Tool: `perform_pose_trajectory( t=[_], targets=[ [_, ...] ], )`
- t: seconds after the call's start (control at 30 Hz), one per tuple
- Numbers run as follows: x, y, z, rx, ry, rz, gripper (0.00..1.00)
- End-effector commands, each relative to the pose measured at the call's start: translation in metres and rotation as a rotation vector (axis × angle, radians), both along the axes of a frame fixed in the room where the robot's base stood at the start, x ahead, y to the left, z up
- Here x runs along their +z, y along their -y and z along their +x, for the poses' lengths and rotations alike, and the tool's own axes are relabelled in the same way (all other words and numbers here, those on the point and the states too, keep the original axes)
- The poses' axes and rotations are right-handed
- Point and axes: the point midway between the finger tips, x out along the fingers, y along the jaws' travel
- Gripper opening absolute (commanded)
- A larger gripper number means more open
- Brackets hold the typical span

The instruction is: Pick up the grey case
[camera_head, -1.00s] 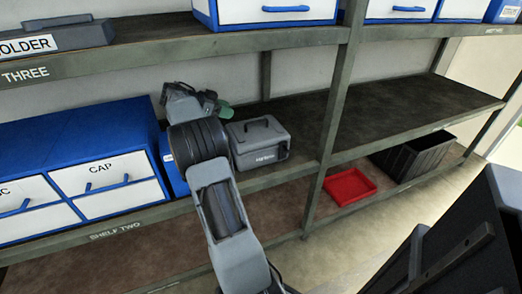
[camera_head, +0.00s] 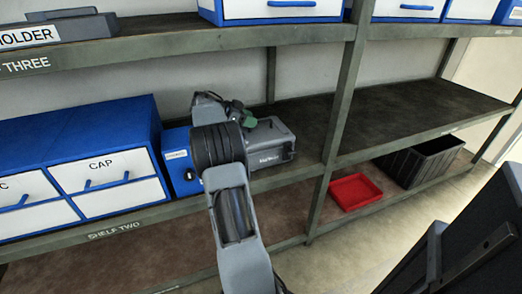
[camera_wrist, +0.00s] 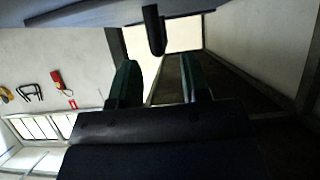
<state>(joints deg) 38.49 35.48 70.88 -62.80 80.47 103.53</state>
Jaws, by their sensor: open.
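The grey case (camera_head: 280,143) sits on the middle shelf, with light lettering on its front. My arm hides its left side, and my gripper (camera_head: 247,116) is over its top left part. In the wrist view, the green fingers of my gripper (camera_wrist: 159,68) are apart with nothing between them. A grey surface, apparently the case (camera_wrist: 90,12), spans the top edge there. A black bar, apparently its handle (camera_wrist: 153,30), sticks out from it, lined up with the gap beyond the fingertips. I cannot tell the exact distance.
A blue box (camera_head: 178,165) stands just left of the case, beside blue-and-white drawers (camera_head: 75,133). A shelf post (camera_head: 337,140) rises to the right. The shelf beyond it is bare. A red tray (camera_head: 355,191) and a black crate (camera_head: 422,160) are on the lower shelf.

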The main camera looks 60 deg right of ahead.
Motion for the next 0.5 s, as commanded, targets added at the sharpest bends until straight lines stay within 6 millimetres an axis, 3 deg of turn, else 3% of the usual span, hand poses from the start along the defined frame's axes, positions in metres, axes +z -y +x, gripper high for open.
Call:
perform_pose_trajectory(
  t=[0.23,0.5],
  targets=[
    [-0.016,0.024,-0.017,-0.003,0.000,0.000,0.42],
    [-0.017,0.027,-0.019,0.000,0.001,0.001,0.42]
  ],
)
